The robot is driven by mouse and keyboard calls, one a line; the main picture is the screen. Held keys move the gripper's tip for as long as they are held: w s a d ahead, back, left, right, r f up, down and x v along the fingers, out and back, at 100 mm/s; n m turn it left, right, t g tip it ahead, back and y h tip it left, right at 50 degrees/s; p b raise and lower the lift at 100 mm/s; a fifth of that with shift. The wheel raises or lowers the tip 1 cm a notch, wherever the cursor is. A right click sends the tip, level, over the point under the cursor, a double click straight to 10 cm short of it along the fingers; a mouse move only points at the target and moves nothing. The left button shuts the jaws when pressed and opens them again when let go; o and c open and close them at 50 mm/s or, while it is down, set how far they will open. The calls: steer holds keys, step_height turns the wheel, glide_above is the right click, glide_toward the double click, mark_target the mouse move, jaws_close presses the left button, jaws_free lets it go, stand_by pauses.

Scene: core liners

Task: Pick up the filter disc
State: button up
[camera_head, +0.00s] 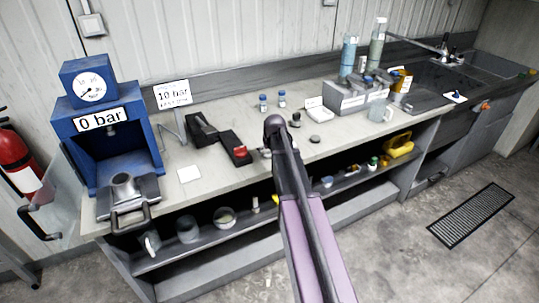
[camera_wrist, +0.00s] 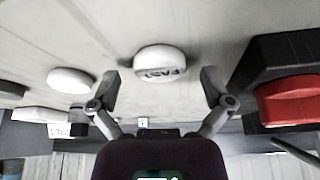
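A round white piece marked "FAST" (camera_wrist: 160,64) lies on the worktop in the wrist view. It looks like a disc or a small round lid; I cannot tell for sure that it is the filter disc. My gripper (camera_wrist: 160,88) is open, with one finger on each side of this piece, and I see no contact. In the head view my arm and gripper (camera_head: 274,124) reach over the worktop and hide the spot below them.
A black holder with a red part (camera_wrist: 290,98) stands right of the gripper in the wrist view; in the head view it is a black box (camera_head: 236,147). A blue press (camera_head: 108,130) stands at the worktop's left end.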

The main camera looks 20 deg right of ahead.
mark_target(268, 151)
steer(key=c, duration=0.9)
steer(key=shift+o, duration=0.2)
steer(key=shift+r, duration=0.15)
step_height(268, 151, up, 3)
steer(key=p, duration=0.3)
steer(key=shift+r+p, duration=0.2)
steer(key=shift+p, duration=0.15)
steer(key=s+a, duration=0.3)
steer(key=s, duration=0.4)
steer(key=s+a+r+p, duration=0.1)
steer(key=s+a, duration=0.1)
steer(key=s, duration=0.6)
steer(key=shift+a+r, duration=0.15)
steer(key=shift+a, duration=0.25)
steer(key=shift+a, duration=0.1)
